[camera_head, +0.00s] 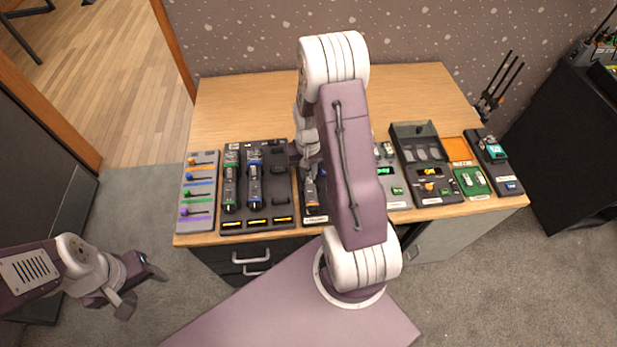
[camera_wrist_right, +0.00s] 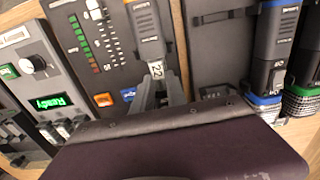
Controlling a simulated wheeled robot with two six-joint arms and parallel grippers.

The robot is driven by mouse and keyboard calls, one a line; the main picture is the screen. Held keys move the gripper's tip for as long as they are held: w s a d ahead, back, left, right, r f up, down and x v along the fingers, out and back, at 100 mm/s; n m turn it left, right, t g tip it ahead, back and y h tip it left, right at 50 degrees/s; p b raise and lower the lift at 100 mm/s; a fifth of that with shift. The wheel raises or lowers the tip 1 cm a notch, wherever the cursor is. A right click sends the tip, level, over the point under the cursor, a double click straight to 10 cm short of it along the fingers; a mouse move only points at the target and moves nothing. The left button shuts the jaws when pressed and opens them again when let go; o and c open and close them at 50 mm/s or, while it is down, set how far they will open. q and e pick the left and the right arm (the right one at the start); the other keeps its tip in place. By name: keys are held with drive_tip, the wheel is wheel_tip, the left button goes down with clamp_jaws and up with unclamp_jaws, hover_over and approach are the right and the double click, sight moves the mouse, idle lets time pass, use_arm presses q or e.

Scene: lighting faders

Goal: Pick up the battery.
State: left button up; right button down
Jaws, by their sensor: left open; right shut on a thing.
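My right gripper (camera_head: 309,168) reaches down over the table, partly hidden by my own arm. In the right wrist view its fingers (camera_wrist_right: 160,92) are shut on a dark handheld device (camera_wrist_right: 148,30) with a white label reading 22. The device lies against a dark panel; I cannot tell whether it is lifted. Small pale pieces lie on a green tray (camera_head: 472,181) at the right, and grey rounded pieces sit in an open dark case (camera_head: 424,150). I cannot tell which of these is the battery. My left gripper (camera_head: 142,290) is open and empty, left of and below the table.
The wooden table (camera_head: 240,105) is bare along its back. A fader panel (camera_head: 199,190) and a dark charging dock (camera_head: 268,215) holding blue- and green-banded handhelds stand at the left. A unit with a green display (camera_head: 384,171) and a small teal-screen unit (camera_head: 495,150) stand further right.

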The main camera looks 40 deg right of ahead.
sight(309, 175)
drive_tip(key=shift+r, duration=0.1)
wheel_tip(309, 175, up, 4)
drive_tip(key=shift+s+d+r, duration=0.1)
drive_tip(key=shift+d+r, duration=0.05)
drive_tip(key=s+d+r+p, duration=0.5)
drive_tip(key=s+r, duration=0.5)
drive_tip(key=shift+d+r, duration=0.25)
drive_tip(key=shift+r, duration=0.05)
idle(0.5)
